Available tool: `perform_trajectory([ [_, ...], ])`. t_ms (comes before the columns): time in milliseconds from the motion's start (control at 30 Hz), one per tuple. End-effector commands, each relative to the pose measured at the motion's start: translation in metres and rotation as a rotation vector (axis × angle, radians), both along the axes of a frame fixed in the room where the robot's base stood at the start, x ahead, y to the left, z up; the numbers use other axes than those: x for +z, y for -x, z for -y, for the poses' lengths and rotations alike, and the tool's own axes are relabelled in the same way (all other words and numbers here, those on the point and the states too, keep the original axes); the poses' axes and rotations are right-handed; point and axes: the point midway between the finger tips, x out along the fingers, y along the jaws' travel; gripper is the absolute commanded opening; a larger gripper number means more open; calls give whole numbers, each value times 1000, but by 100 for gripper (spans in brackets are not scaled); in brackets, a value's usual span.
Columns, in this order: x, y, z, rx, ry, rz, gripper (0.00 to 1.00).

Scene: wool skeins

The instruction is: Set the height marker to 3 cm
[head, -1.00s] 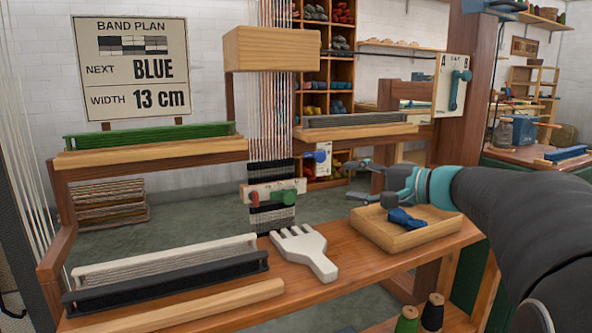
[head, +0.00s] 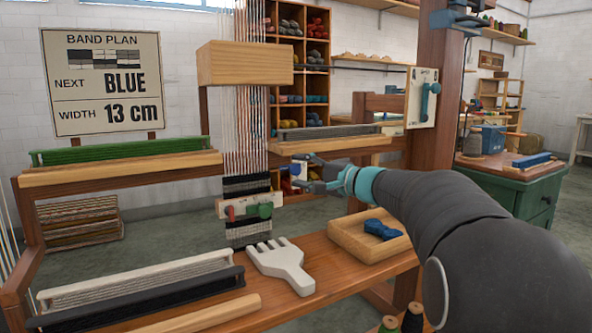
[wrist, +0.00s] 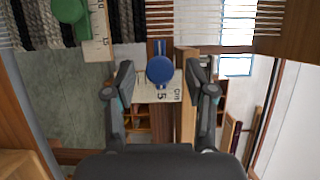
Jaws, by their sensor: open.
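The height marker looks to be the blue knob (wrist: 160,70) on a pale scale plate (wrist: 163,93) printed with "5" and "cm". In the head view the blue knob (head: 296,168) is small and partly hidden by my gripper (head: 305,172). In the wrist view my gripper (wrist: 160,80) is open, one finger on each side of the knob, with visible gaps. I cannot tell how deep the fingers reach around it. The exact reading of the marker is too small to tell.
A ruler with red and green knobs (head: 264,210) crosses the dark woven band, left of my gripper. A white comb (head: 282,265) and a wooden tray (head: 340,237) holding a blue object (head: 381,230) lie on the bench below. A wooden post (head: 436,110) stands right.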

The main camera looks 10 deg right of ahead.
Motion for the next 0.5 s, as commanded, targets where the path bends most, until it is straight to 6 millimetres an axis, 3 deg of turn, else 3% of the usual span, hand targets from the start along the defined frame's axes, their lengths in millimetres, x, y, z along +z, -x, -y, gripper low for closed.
perform_trajectory([
  [200,0,-14,-12,0,1,0,55],
  [500,0,-16,-13,-1,1,-1,55],
])
